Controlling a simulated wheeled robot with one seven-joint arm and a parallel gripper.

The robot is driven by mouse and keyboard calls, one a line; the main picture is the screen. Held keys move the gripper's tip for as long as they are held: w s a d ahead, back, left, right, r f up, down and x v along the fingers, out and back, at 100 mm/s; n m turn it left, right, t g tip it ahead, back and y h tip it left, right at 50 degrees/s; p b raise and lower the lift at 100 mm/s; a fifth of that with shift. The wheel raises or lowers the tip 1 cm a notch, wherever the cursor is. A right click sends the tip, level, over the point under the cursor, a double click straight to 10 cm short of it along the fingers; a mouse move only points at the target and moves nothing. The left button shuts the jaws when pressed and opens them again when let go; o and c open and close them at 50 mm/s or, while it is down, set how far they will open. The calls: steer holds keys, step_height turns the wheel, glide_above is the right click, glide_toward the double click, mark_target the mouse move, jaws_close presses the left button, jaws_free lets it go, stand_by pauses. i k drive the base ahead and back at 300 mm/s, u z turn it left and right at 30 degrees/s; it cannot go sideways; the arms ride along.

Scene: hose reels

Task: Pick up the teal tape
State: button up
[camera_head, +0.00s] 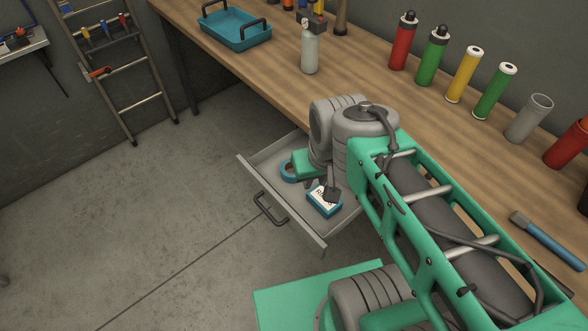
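The teal tape (288,171) is a ring lying in the open drawer, toward its back left. Its right side is partly hidden behind the green part of my wrist. My gripper (322,189) hangs over the drawer, to the right of the tape and apart from it in the picture. One dark finger shows in front of a blue box with a white label (322,207). The rest of the gripper is mostly hidden by my arm, so its opening is unclear. I see nothing held in it.
The grey drawer (283,212) is pulled out under the wooden workbench (270,71). The bench holds a teal tray (235,27), a grey spray bottle (310,53), several coloured cylinders and a blue-handled brush (548,240). A ladder (124,75) leans at the left; the floor between is clear.

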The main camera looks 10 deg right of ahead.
mark_target(288, 178)
steer(key=u, duration=1.5)
steer(key=i, duration=1.8)
steer(key=z, duration=2)
